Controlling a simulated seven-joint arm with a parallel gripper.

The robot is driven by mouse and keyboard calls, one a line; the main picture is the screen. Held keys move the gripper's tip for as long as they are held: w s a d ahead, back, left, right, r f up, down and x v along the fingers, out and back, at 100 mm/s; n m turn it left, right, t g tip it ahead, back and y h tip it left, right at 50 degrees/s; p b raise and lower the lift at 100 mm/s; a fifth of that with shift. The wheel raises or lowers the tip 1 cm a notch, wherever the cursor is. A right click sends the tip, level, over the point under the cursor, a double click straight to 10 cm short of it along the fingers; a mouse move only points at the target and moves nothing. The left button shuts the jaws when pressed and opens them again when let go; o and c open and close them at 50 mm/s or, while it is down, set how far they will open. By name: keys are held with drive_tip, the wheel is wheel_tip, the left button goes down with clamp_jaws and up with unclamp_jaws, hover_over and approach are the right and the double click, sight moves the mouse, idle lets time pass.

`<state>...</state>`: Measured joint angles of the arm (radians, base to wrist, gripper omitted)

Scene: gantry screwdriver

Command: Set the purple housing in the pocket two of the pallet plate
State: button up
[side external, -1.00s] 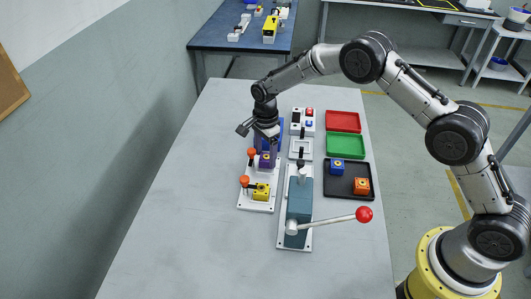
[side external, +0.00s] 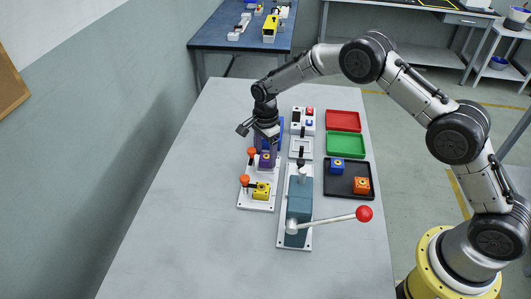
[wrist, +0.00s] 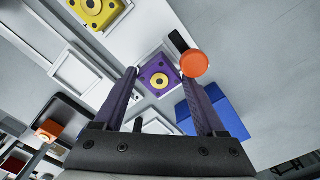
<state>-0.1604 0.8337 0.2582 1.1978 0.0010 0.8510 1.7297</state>
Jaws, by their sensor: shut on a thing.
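The purple housing (side external: 265,160) is at the far end of the white pallet plate (side external: 256,206), by the far orange-knobbed clamp (side external: 251,152). My gripper (side external: 268,151) points down and is shut on it. In the wrist view the purple housing (wrist: 159,80) lies between the two fingers, its yellow ring facing up, beside the orange knob (wrist: 194,67). I cannot tell whether it touches the pocket floor. A yellow housing (side external: 261,190) sits in the near pocket, beside the near orange-knobbed clamp (side external: 244,180).
A teal press (side external: 299,200) with a red-ended lever (side external: 363,214) stands right of the plate. A blue block (wrist: 215,112) is close to my fingers. A black tray (side external: 345,185) holds blue and orange housings. Red and green trays lie behind it. The table's left side is clear.

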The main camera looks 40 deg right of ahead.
sight(265, 156)
drive_tip(key=shift+f, duration=0.55)
idle(0.8)
drive_tip(key=o, duration=1.4)
drive_tip(key=shift+o, duration=0.2)
drive_tip(key=shift+r, duration=0.1)
drive_tip(key=shift+r, duration=3.9)
